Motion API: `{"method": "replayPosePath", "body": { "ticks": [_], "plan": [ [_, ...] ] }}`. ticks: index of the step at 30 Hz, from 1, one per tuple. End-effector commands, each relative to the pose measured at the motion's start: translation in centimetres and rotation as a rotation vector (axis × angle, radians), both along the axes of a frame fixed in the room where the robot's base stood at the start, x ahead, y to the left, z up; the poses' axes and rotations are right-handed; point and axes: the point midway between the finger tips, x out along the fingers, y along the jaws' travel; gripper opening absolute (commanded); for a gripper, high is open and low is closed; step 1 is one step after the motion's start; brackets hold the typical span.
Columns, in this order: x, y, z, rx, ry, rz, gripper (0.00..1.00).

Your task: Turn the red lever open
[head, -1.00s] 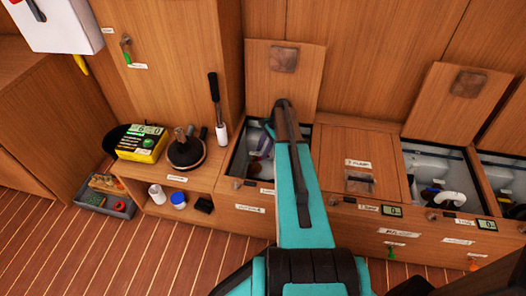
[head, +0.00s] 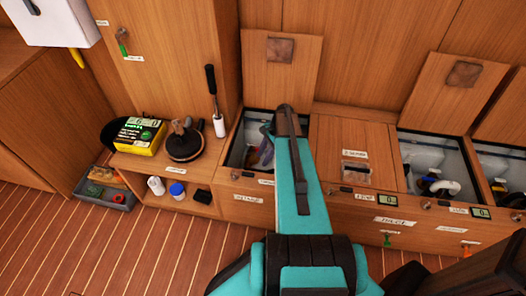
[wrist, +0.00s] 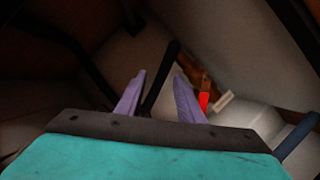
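A small red lever (wrist: 204,99) shows in the wrist view, just right of my right finger, beside a brownish fitting (wrist: 192,72) and a pale tag. My gripper (wrist: 160,82) is open, with its two purple fingers apart. A black bar or hose shows between the fingers; I cannot tell how far beyond them it lies. No contact with the red lever is clear. In the head view my arm reaches into the open left compartment (head: 236,154). The red lever cannot be made out there.
The compartment's raised lid (head: 285,75) stands behind my arm. A closed lid (head: 345,140) and more open compartments (head: 428,155) lie to the right. Dark hoses or bars surround my gripper.

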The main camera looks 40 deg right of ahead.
Motion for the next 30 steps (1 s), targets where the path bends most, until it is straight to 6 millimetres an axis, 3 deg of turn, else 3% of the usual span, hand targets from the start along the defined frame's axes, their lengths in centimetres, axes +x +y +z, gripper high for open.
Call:
{"method": "replayPosePath", "body": {
  "ticks": [15,29,30],
  "plan": [
    [-4.2,2.4,0.5,0.000,0.001,-0.002,0.34],
    [-4.6,2.6,0.5,0.000,0.000,-0.002,0.34],
    [-4.6,2.6,0.5,0.000,0.000,-0.002,0.29]
  ]
}}
